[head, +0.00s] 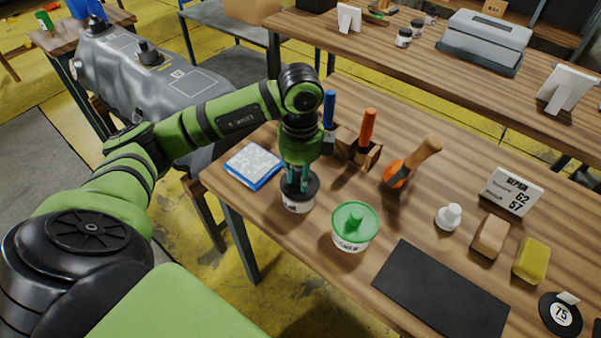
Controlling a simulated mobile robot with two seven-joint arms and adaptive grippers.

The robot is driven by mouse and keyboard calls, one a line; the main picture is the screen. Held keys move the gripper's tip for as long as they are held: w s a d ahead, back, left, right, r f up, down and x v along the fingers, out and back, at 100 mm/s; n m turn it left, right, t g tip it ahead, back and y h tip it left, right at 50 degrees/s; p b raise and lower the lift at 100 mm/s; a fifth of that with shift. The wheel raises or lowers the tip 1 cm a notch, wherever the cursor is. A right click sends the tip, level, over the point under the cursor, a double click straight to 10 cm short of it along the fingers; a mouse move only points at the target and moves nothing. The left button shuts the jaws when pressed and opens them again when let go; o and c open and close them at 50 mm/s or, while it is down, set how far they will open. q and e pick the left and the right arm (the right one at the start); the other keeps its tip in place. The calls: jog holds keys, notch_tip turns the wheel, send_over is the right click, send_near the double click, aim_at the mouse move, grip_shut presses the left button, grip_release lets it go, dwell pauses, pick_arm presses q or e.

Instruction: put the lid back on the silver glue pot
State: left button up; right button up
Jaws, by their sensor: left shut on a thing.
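My left gripper (297,185) points straight down and is shut on the black lid (312,188). The lid is at the mouth of a pale pot with a label (297,205), near the table's front left edge. The fingers hide the middle of the lid, and I cannot tell whether it is fully seated. A second pale pot (350,242) with a green knobbed lid (364,215) stands just to the right, apart from the first. My right gripper is not in view.
A blue-edged white pad (254,166) lies left of the pots. A wooden block with tools (357,148) and an orange wood-handled tool (400,172) stand behind.

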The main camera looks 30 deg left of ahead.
pick_arm(q)
jog(key=o, duration=1)
jog(key=shift+c, duration=0.2)
jog(key=o, duration=0.5)
jog(key=shift+r+p, duration=2.8)
jog(key=shift+r, duration=0.75)
